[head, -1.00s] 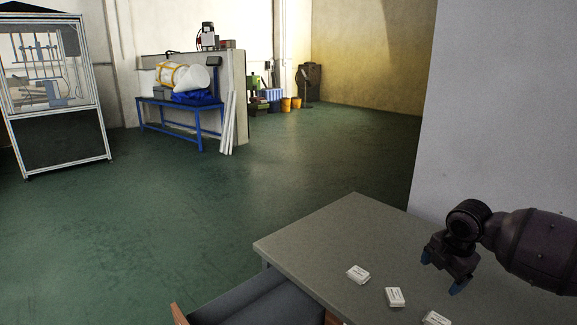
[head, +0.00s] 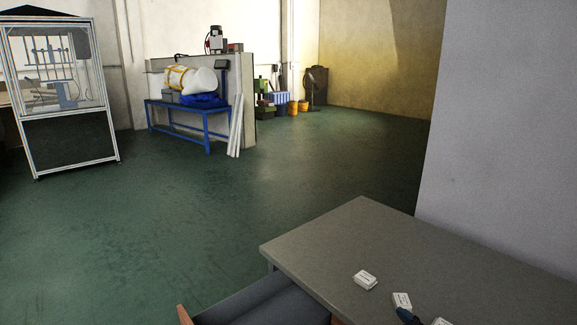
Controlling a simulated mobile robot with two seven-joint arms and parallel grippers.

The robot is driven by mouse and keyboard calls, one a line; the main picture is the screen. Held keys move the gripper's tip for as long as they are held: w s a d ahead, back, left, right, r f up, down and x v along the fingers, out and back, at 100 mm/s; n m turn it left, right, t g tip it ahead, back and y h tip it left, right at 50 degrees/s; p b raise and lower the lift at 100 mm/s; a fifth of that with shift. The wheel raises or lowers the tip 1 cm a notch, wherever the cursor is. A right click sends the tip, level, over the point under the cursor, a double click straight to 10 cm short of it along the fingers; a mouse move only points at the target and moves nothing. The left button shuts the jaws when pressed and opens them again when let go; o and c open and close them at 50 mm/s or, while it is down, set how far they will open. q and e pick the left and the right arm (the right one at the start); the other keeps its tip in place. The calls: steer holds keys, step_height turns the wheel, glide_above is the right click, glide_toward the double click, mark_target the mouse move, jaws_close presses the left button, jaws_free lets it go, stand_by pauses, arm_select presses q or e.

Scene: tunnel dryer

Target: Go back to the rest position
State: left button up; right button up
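A small part of a gripper, most likely my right gripper (head: 407,315), shows at the bottom edge of the head view. Only a dark piece with a blue fingertip is visible, so its opening cannot be told. It appears over the grey table, just below a small white box (head: 402,301); whether they touch is unclear. Another white box (head: 365,280) lies further left on the table, clear of the gripper. A third white box (head: 441,322) is cut off by the bottom edge. My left gripper is not in view.
The grey table (head: 350,235) stands at lower right beside a pale wall (head: 500,140). A blue bench (head: 190,107) and a framed cabinet (head: 66,90) stand further back. The green floor between is open.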

steer(key=s+d+f+m+g+h, duration=0.1)
steer(key=s+d+f+m, duration=0.1)
steer(key=s+f, duration=0.3)
steer(key=s+d+f+m+g+h, duration=0.1)
steer(key=s+f, duration=0.4)
steer(key=s, duration=0.6)
steer(key=s+d+f+m+g+h, duration=0.1)
steer(key=s+d+f+m+h, duration=0.2)
steer(key=s+f, duration=0.3)
steer(key=s+m, duration=0.1)
steer(key=s, duration=0.2)
steer(key=shift+d, duration=0.2)
steer(key=shift+r, duration=0.1)
